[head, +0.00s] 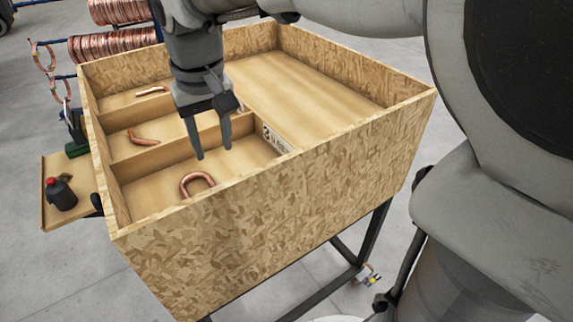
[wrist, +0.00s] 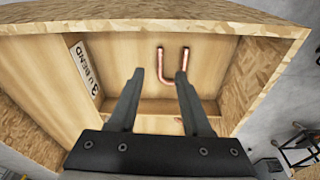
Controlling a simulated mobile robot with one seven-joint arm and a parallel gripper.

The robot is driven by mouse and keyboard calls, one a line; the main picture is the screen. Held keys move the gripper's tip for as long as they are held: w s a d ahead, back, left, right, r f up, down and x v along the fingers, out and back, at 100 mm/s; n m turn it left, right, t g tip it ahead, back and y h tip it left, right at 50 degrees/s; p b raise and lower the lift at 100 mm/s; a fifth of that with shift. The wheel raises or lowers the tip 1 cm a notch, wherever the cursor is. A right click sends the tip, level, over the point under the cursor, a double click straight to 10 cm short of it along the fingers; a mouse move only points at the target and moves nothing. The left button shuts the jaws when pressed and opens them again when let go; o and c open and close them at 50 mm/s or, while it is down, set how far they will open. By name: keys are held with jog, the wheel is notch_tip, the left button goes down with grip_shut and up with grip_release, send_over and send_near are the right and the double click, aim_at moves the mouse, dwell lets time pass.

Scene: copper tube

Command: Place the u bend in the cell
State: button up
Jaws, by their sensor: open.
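The copper u bend (head: 197,184) lies flat in the nearest left cell of the wooden box. It also shows in the wrist view (wrist: 162,76), beyond my fingertips, inside the cell. My gripper (head: 213,153) is open and empty, pointing down above that cell. Its fingers are apart from the u bend. A white label reading "3 U BEND" (wrist: 84,70) is by the cell's edge in the wrist view; it is partly seen in the head view (head: 272,139).
Low dividers (head: 165,158) split the box's left side into cells. Other copper pieces lie in the middle cell (head: 143,138) and far cell (head: 152,91). High chipboard walls (head: 270,215) surround the box. Its right compartment (head: 300,95) looks empty. A side shelf holds a dark bottle (head: 61,194).

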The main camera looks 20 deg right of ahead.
jog(key=s+d+f+m+t, duration=0.1)
jog(key=s+d+m+t, duration=0.1)
jog(key=s+d, duration=0.9)
jog(key=s+t, duration=0.1)
jog(key=s, duration=0.2)
jog(key=shift+s+d+f+t, duration=0.15)
jog(key=shift+f+t, duration=0.25)
jog(key=shift+s, duration=0.1)
dwell(0.4)
